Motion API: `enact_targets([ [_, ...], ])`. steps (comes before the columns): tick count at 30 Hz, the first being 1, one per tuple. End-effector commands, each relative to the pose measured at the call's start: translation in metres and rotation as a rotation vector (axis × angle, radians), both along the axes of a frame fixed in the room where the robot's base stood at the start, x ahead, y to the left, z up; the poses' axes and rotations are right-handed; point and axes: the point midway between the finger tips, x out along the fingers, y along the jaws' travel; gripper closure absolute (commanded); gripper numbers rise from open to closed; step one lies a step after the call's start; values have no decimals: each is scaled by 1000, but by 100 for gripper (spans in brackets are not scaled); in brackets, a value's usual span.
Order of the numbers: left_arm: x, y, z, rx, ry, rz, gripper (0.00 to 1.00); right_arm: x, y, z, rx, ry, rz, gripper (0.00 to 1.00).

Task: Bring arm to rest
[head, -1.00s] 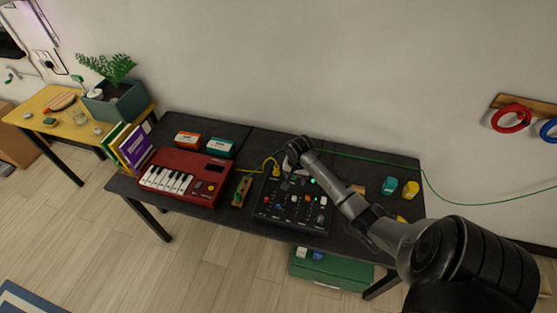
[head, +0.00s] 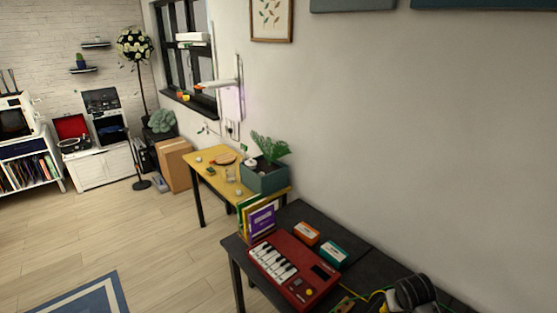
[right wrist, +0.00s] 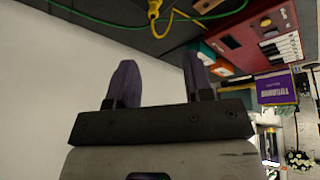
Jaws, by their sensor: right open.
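My right gripper (right wrist: 160,78) shows in the right wrist view with its two dark fingers apart and nothing between them. A pale blank surface lies behind the fingers. In the head view, a dark part of my right arm (head: 412,293) shows at the bottom edge, over the black table (head: 375,268). The rest of that arm is out of the picture. My left arm and gripper are not in view.
A red keyboard (head: 293,272) sits on the black table, beside orange (head: 306,234) and teal (head: 334,253) boxes and upright books (head: 261,222). A yellow cable (right wrist: 154,12) is near my right gripper. A yellow table (head: 212,172) with a planter (head: 264,176) stands beyond.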

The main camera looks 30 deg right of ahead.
Motion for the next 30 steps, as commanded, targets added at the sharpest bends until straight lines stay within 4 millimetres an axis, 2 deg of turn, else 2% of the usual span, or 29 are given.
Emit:
enact_targets([
  [1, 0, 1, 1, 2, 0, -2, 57, 8, 19, 16, -51, -36, 87, 53],
  [3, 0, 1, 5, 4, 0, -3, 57, 12, 51, 37, -121, -74, 212, 53],
  [5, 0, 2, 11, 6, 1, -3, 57, 8, 85, 52, -176, -104, 319, 53],
  [7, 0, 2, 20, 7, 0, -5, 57, -5, 131, 68, -217, -143, 431, 53],
  [9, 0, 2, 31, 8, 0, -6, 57, -28, 177, 80, -219, -177, 512, 53],
  [12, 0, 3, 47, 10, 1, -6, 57, -68, 234, 91, -172, -204, 591, 53],
  [15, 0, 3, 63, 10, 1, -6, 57, -113, 279, 96, -88, -194, 645, 53],
  [18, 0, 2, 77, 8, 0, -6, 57, -153, 308, 89, 3, -136, 668, 53],
  [21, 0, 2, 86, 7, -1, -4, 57, -184, 321, 76, 65, -64, 667, 53],
  [25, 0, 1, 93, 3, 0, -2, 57, -210, 325, 69, 101, -4, 654, 53],
  [30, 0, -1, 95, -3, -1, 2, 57, -224, 324, 64, 112, 31, 652, 53],
])
